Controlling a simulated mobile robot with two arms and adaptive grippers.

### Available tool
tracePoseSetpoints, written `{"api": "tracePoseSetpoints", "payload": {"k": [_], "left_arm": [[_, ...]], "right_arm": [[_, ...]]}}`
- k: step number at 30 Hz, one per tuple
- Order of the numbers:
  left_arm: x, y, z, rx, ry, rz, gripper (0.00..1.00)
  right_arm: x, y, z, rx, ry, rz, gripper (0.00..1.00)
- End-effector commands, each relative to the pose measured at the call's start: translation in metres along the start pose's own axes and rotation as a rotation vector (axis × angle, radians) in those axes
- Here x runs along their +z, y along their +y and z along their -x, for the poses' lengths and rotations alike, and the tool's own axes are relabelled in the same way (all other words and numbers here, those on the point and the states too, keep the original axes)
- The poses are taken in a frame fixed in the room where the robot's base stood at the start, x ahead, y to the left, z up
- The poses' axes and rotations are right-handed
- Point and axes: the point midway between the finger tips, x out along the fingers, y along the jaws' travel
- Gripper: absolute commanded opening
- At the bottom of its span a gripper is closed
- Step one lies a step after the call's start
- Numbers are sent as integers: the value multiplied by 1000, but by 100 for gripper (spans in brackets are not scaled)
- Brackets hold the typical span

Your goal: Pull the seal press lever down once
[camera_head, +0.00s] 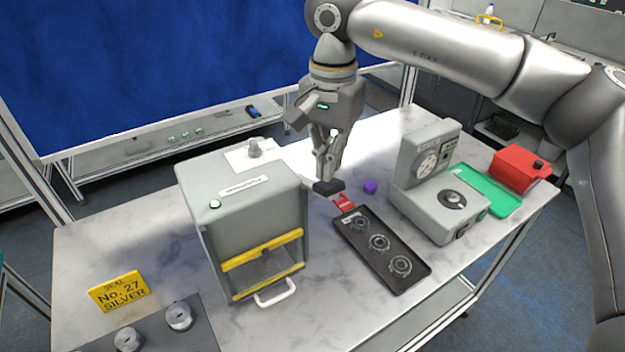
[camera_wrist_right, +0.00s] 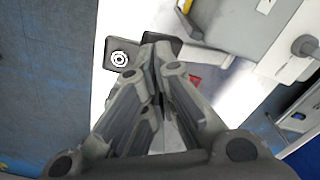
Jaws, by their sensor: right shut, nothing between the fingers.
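My right gripper (camera_head: 328,176) hangs fingers-down over the table, to the right of a grey box-shaped machine (camera_head: 243,200) with yellow bars and a white front handle (camera_head: 275,293). Its fingers are together and empty; they also show closed in the right wrist view (camera_wrist_right: 155,48). A grey device with a round dial (camera_head: 428,185) stands further right. My left gripper is not in view.
A black tray with ring-shaped pieces (camera_head: 415,275), a red tag (camera_head: 342,201) and a purple piece (camera_head: 370,187) lie near the gripper. A green tray (camera_head: 503,200) and red box (camera_head: 519,170) are at right. A yellow sign (camera_head: 119,291) stands at front left.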

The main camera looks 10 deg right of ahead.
Motion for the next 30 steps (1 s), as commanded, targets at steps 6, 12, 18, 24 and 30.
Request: {"api": "tracePoseSetpoints", "payload": {"k": [6,12,18,24,30], "left_arm": [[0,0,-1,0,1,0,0],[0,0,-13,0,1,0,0],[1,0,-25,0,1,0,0],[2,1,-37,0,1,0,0],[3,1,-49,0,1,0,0]], "right_arm": [[0,0,-1,0,0,0,0],[0,0,-17,1,-1,1,0],[0,0,-33,0,-1,1,0],[0,0,-49,1,0,0,0],[0,0,-65,1,-1,0,0]]}}
